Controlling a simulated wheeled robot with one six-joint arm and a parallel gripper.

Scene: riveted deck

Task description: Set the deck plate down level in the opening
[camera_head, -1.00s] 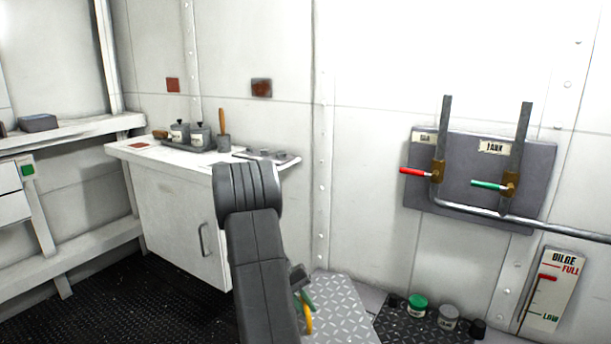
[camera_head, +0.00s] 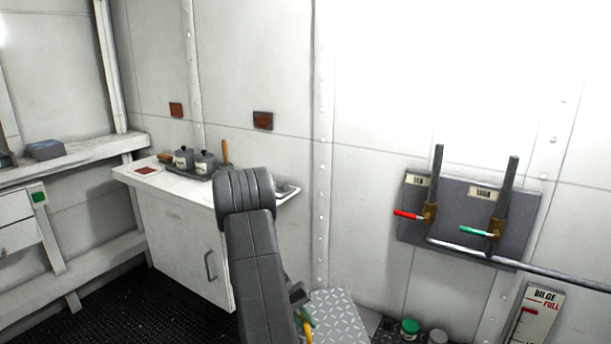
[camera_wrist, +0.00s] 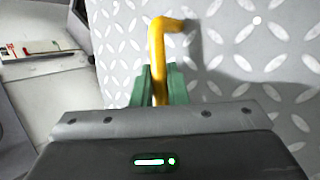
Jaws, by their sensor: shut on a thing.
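The deck plate (camera_head: 338,311) is a light grey diamond-tread sheet at the bottom middle of the head view. It also fills much of the wrist view (camera_wrist: 235,50). A bent yellow handle (camera_wrist: 158,55) stands out from its face. My gripper (camera_wrist: 157,88) has green fingers, shut on the yellow handle. In the head view, my gripper (camera_head: 305,320) is partly hidden behind my dark arm and cut by the lower edge. The plate's lower part is out of view. I cannot make out the opening or whether the plate touches the floor.
A white cabinet (camera_head: 180,240) with pots on top stands left of my arm. A green-lidded jar (camera_head: 410,328) and a grey jar (camera_head: 437,337) stand right of the plate. A valve panel (camera_head: 462,210) and bilge gauge (camera_head: 535,315) are on the right wall. Dark floor (camera_head: 110,300) shows lower left.

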